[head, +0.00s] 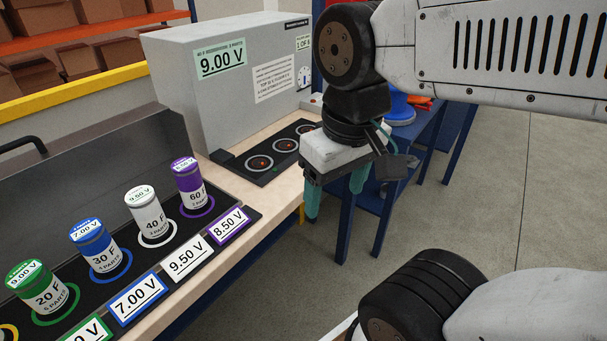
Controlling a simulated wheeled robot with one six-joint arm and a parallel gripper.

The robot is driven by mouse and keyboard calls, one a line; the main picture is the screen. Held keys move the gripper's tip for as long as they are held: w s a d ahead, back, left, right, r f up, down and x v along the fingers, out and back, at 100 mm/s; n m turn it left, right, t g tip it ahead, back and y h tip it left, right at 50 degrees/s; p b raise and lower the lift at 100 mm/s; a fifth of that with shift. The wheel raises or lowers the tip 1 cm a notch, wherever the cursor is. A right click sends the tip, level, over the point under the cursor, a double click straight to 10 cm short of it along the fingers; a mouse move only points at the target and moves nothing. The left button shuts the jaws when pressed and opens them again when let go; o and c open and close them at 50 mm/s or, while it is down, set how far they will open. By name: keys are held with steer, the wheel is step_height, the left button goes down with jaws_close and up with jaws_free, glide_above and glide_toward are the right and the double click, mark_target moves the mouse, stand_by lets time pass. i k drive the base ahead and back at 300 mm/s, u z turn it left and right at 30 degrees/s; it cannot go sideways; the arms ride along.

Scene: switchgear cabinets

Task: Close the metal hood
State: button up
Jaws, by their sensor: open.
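A dark grey metal panel (150,140), which looks like the hood, stands raised behind a row of labelled cans at the left. A black handle (28,143) shows at the left edge behind it. The panel's left part runs out of the picture. My gripper (335,194) hangs pointing down at the right of the bench, in front of its edge. Its two teal fingers are apart with nothing between them. It is well to the right of the panel and does not touch it.
Green (40,288), blue (94,247), white (148,215) and purple (192,187) cans stand on a black tray. A grey box (215,100) and a black panel with three round sockets (268,153) are behind. A blue table (395,160) stands beyond my gripper. Open floor (560,190) lies right.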

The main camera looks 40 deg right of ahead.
mark_target(48, 188)
steer(key=u, duration=1.25)
steer(key=i, duration=0.7)
steer(key=z, duration=0.3)
